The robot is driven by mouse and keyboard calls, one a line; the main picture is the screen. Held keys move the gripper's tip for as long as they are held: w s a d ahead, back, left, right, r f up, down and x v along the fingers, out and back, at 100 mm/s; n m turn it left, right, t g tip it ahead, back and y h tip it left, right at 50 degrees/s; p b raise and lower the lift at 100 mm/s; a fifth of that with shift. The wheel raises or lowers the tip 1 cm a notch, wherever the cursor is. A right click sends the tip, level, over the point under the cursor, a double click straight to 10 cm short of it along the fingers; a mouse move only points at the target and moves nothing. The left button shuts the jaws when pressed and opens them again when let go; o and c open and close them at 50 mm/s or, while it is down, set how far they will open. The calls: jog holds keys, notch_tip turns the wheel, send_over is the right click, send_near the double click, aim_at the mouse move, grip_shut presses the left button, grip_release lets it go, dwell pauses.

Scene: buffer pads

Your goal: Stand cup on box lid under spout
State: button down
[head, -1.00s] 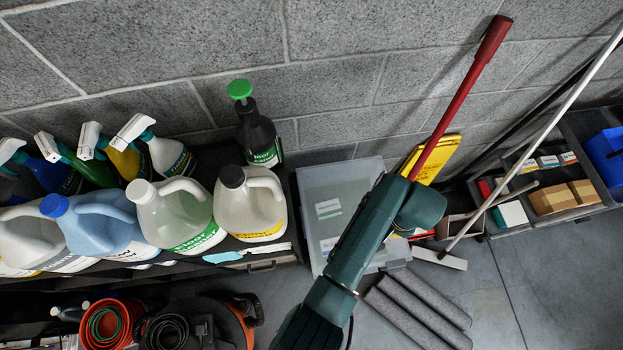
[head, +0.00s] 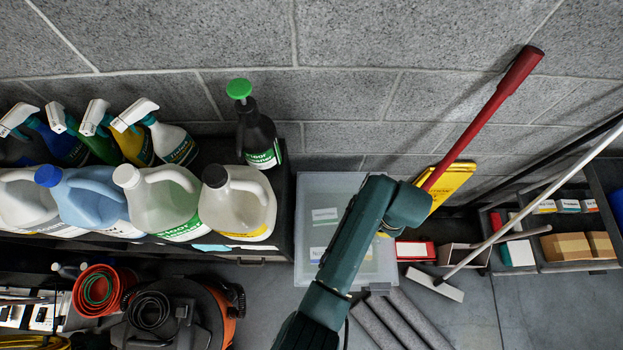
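A clear plastic box with a translucent lid (head: 318,192) stands on the floor against the wall, right of the shelf. Pale labels show on it, and my dark green arm covers its right part. I see nothing standing on the visible part of the lid. A dark pump bottle (head: 257,135) with a green top stands at the shelf's right end, beside the box. I cannot tell any spout over the lid. No cup shows. My gripper is not in view; only arm links show.
Several jugs, the nearest a white one with a dark cap (head: 240,205), and spray bottles line the shelf. A red handle (head: 490,115) leans by a yellow panel (head: 450,187). Grey rolls (head: 400,325) lie below the box. Open floor (head: 530,310) is at right.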

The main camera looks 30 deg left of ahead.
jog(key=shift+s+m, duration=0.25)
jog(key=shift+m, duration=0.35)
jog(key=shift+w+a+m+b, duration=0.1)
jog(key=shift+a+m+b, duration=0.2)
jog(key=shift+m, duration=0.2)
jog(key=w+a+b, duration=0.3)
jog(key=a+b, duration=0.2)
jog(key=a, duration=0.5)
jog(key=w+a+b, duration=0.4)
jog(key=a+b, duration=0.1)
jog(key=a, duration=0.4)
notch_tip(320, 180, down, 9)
jog(key=b, duration=0.1)
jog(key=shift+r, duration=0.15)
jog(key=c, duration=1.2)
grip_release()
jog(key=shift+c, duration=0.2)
